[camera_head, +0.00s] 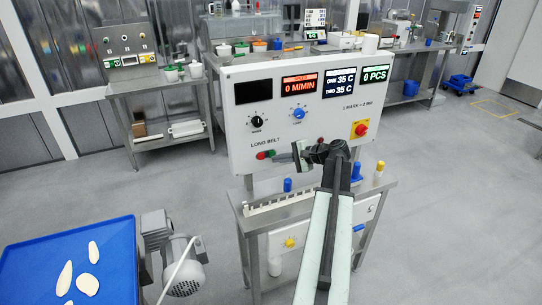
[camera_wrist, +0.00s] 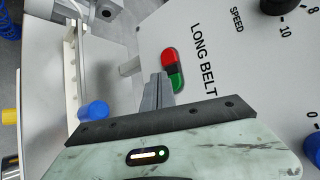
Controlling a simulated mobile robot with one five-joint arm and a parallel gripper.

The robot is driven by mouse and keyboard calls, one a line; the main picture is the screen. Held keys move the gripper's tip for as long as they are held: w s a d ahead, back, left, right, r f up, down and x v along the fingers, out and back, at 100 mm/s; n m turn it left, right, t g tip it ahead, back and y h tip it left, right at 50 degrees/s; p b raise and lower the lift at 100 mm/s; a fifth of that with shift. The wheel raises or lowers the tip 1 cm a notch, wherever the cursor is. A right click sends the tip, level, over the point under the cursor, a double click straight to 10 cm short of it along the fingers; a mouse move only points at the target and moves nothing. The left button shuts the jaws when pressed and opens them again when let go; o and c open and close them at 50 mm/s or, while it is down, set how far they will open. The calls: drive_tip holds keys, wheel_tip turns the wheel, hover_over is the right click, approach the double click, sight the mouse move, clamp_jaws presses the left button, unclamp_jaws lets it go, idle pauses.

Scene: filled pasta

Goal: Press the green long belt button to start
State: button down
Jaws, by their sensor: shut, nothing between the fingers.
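The control panel (camera_head: 240,125) is a white upright box. Its long belt button pair sits at the lower left under the words LONG BELT. The green button (camera_head: 272,153) is right of the red button (camera_head: 261,155). In the wrist view the green button (camera_wrist: 177,79) lies below the red button (camera_wrist: 169,56). My gripper (camera_head: 281,156) is shut and empty, just right of the green button in the head view. In the wrist view my gripper (camera_wrist: 160,77) has its tips beside the green button and covers part of its edge. I cannot tell whether they touch.
Two knobs (camera_head: 257,121) (camera_head: 298,113) and a red stop button on yellow (camera_head: 360,129) are on the panel. Below is a metal table (camera_head: 240,207) with blue-capped posts (camera_head: 287,184). A blue belt (camera_head: 105,262) with dough pieces and a motor (camera_head: 182,272) stand at left.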

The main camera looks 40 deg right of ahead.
drive_tip(key=shift+w+d, duration=0.1)
drive_tip(key=shift+w+d, duration=0.1)
drive_tip(key=shift+w, duration=0.1)
drive_tip(key=shift+w+d, duration=0.15)
drive_tip(key=shift+w, duration=0.25)
idle(0.9)
drive_tip(key=shift+s, duration=0.1)
drive_tip(key=shift+s+a, duration=0.35)
drive_tip(key=shift+s, duration=0.3)
drive_tip(key=s, duration=0.1)
drive_tip(key=s+a, duration=0.1)
drive_tip(key=s, duration=0.2)
drive_tip(key=shift+s+a, duration=0.35)
drive_tip(key=shift+a, duration=0.05)
idle(0.4)
